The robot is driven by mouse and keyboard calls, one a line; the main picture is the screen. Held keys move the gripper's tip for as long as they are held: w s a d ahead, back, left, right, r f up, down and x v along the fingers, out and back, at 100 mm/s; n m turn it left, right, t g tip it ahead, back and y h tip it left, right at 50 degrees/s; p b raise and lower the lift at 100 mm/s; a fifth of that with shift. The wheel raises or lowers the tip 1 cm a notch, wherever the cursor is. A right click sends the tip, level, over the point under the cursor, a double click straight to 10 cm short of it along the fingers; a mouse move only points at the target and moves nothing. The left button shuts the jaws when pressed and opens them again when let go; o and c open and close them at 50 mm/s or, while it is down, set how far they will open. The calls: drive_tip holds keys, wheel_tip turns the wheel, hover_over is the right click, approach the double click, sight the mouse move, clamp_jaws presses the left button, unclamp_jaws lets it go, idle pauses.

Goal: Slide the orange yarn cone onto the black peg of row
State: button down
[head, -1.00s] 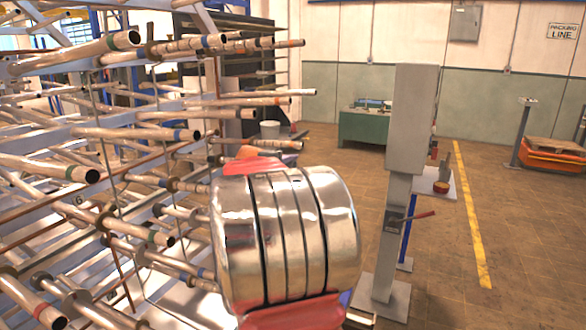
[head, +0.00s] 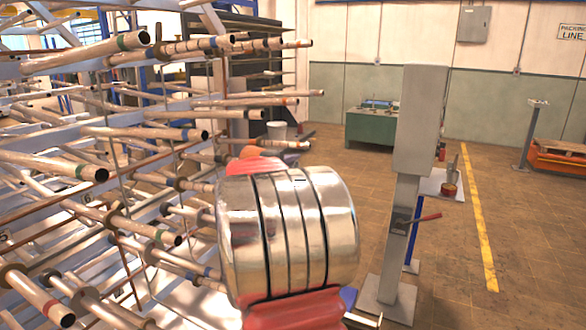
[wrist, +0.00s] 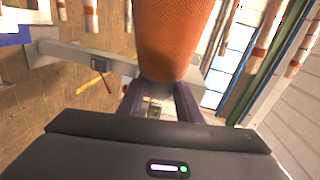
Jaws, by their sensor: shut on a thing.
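The orange yarn cone (wrist: 173,38) fills the top middle of the wrist view. My gripper (wrist: 160,90) is shut on its narrow lower end, with one dark finger on each side. In the head view only a small orange part of the cone (head: 250,150) shows behind my silver and red arm, close to the rack's right side; my gripper is hidden there. The rack (head: 100,155) carries rows of pegs with green, blue and red bands. I cannot clearly tell which peg is the black one. I see no peg inside the cone.
A grey post (head: 420,125) with a red-handled lever stands right of my arm. Several rack pegs stick out toward me at left.

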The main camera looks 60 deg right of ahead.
drive_tip(key=shift+w, duration=0.15)
drive_tip(key=c, duration=1.7)
unclamp_jaws()
drive_tip(key=shift+r, duration=0.1)
drive_tip(key=o, duration=0.5)
drive_tip(key=s, duration=0.5)
drive_tip(key=s+d, duration=0.1)
drive_tip(key=s, duration=0.4)
drive_tip(key=s+d+r, duration=0.1)
drive_tip(key=s, duration=0.4)
drive_tip(key=shift+r, duration=0.1)
